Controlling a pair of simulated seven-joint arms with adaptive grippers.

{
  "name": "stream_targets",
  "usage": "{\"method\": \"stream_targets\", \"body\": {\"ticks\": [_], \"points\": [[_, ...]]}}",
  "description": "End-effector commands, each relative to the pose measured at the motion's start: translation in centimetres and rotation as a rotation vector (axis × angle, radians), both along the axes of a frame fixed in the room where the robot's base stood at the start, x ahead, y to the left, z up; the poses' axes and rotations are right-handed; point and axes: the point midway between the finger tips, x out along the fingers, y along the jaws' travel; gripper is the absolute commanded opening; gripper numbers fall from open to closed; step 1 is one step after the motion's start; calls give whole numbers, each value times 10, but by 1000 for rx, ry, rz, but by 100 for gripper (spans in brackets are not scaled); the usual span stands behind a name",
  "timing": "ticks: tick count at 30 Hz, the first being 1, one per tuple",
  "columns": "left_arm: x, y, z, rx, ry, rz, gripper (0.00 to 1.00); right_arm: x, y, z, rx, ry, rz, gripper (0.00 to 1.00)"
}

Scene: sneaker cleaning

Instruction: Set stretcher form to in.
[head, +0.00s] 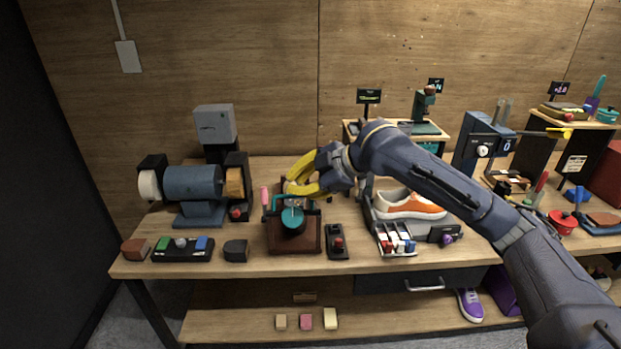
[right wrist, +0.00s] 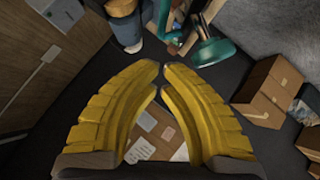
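My right gripper (head: 288,184) has yellow ribbed fingers and hangs above the left part of the bench, behind and just above a device (head: 295,245) with a brown base, teal round part and pink handle. In the right wrist view its fingertips (right wrist: 161,72) come together almost touching, with nothing visible held between them. I cannot tell for certain which part is the stretcher form. A white and orange sneaker (head: 408,205) sits on a grey stand right of the gripper, partly hidden by my right arm. My left gripper is not in view.
A blue bench grinder (head: 193,187) stands left of the gripper. A small black switch box (head: 338,243) and a button panel (head: 182,249) lie along the front edge. Teal parts (right wrist: 212,50) and cardboard boxes (right wrist: 268,92) show in the wrist view.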

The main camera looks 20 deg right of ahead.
Motion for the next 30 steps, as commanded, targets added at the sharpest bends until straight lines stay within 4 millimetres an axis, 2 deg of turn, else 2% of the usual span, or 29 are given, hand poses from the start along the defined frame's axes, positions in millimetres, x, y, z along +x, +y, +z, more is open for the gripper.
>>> {"method": "stream_targets", "body": {"ticks": [3, 12, 30], "points": [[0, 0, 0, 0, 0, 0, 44, 10, 10, -12, 1, 3, 1, 0], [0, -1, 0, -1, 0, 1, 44, 26, 2, -36, 1, 1, -1, 0], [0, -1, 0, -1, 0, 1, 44, 30, 0, -42, -1, 1, -2, 0]]}}
